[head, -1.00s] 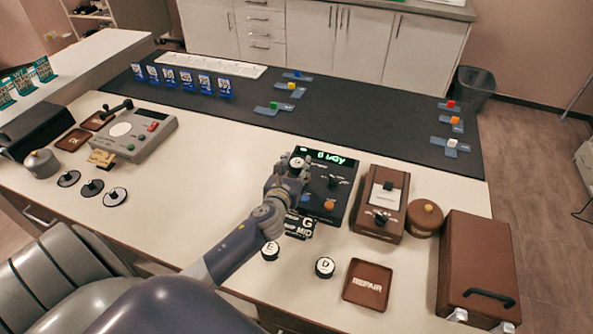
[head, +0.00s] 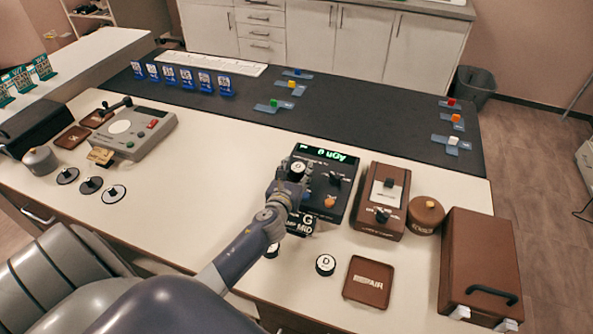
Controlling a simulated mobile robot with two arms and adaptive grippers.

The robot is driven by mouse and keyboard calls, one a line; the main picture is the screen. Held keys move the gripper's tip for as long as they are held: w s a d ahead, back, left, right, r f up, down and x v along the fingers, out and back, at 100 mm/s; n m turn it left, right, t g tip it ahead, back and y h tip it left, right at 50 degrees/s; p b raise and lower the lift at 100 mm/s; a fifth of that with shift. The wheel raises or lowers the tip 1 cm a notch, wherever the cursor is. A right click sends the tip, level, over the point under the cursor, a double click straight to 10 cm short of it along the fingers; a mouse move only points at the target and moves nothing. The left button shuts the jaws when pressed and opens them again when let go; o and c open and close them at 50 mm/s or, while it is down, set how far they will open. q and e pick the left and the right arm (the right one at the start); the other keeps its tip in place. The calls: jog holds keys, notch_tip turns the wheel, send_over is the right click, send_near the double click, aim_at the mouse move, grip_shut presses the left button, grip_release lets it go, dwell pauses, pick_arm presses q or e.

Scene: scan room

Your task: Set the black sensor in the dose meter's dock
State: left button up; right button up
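The dose meter (head: 345,170) is a black box with a lit green display and an orange knob, at the middle of the table in the head view. A small dark round piece with a white lettered top (head: 297,168) shows at its left side, just beyond my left gripper (head: 288,186). This may be the black sensor. I cannot tell whether it is seated in the dock or held. The gripper's fingers are small and overlap the meter's left edge, so their opening is unclear. The dock is hidden by the gripper. My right gripper is out of view.
Lettered pucks, one marked D (head: 325,264), and a brown REPAIR tray (head: 367,281) lie in front. A brown device (head: 380,200), a round brown pot (head: 425,214) and a brown case (head: 480,265) stand right.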

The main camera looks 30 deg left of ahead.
pick_arm(q)
jog(key=shift+s+f, duration=0.1)
jog(key=shift+f, duration=0.3)
jog(key=shift+r, duration=0.1)
jog(key=shift+r+p, duration=0.3)
jog(key=shift+p, duration=0.1)
jog(key=b+v, duration=0.1)
jog(key=v, duration=1.1)
jog(key=shift+r, duration=0.15)
